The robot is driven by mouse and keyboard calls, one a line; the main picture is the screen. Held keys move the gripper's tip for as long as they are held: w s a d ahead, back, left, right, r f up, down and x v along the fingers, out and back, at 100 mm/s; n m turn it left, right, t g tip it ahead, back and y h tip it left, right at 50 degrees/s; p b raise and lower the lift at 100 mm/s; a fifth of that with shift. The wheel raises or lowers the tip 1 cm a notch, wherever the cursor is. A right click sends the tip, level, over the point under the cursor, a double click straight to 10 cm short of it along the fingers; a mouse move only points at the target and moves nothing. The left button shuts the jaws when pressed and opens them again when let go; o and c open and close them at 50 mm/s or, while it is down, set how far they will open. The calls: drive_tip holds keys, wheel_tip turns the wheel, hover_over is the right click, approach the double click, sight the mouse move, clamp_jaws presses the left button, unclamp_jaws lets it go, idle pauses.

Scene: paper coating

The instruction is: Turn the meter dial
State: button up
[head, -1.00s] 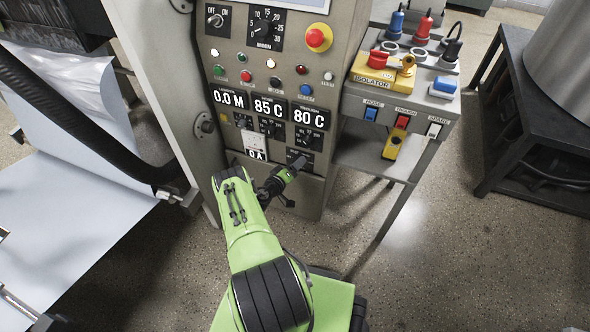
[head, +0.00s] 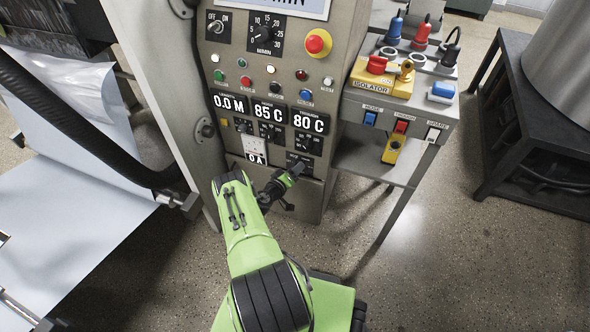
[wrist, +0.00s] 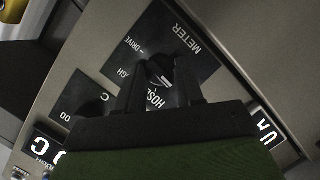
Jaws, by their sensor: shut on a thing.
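The meter dial (wrist: 161,68) is a dark round knob on a black plate marked METER (wrist: 188,40) in the wrist view, with DRIVE and HOSE labels around it. A white pointer line shows on the knob. My gripper (wrist: 160,82) is shut on the dial, one dark finger on each side of it. The fingers and palm cover the lower part of the plate. In the head view my gripper (head: 298,170) reaches the lower right of the grey control panel (head: 235,60) and hides the dial.
A side stand with a yellow isolator (head: 380,80) is to the right. A paper sheet (head: 70,220) lies left. Floor at the right front is clear.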

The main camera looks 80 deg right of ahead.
drive_tip(key=m+t+p, duration=0.1)
drive_tip(key=m+p, duration=0.1)
drive_tip(key=m+t+p, duration=0.2)
drive_tip(key=m, duration=0.1)
drive_tip(key=m+t+p, duration=0.1)
drive_tip(key=m+p, duration=0.1)
drive_tip(key=m, duration=0.1)
drive_tip(key=shift+s+a, duration=0.1)
drive_tip(key=shift+s, duration=0.2)
idle(0.6)
drive_tip(key=o, duration=1)
drive_tip(key=shift+o, duration=0.2)
